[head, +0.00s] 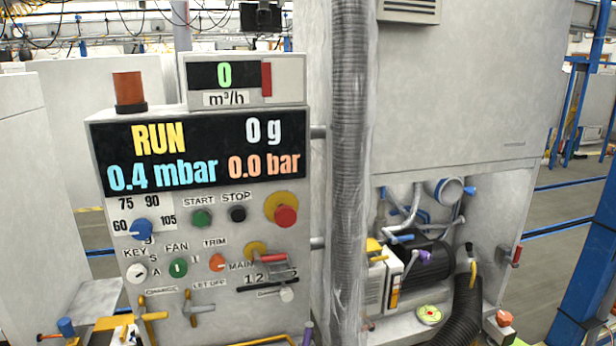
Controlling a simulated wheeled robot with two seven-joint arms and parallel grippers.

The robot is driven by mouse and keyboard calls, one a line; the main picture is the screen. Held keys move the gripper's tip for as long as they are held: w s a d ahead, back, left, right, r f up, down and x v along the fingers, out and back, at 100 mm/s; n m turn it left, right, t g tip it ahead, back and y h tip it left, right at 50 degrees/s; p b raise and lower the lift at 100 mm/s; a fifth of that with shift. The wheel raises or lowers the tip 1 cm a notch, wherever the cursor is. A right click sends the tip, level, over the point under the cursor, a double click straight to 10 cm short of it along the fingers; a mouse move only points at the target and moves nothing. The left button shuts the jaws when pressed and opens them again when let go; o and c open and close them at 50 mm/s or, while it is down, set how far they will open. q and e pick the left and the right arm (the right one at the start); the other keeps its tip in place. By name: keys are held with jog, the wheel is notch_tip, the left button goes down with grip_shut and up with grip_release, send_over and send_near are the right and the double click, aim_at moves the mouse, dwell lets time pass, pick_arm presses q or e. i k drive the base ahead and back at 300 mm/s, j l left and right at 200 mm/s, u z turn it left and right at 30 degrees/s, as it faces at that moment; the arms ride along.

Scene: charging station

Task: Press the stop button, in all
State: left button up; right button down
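The stop button (237,214) is a black round button under the label STOP on the light grey control panel (180,270). It sits right of the green start button (202,218) and left of a large red mushroom button (285,216) on a yellow base. The display (200,155) above reads RUN, 0 g, 0.4 mbar and 0.0 bar. A smaller display (224,75) on top reads 0 m³/h. Nothing covers the stop button. Neither of my grippers is in view.
A pump (425,262) and a black hose (465,310) are lower right.

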aim_at(237, 214)
jog(key=k+j+u, duration=0.2)
jog(key=j+u, duration=0.15)
jog(key=k+j+u, duration=0.15)
jog(key=j+u, duration=0.55)
jog(key=j, duration=0.15)
jog(key=k, duration=0.05)
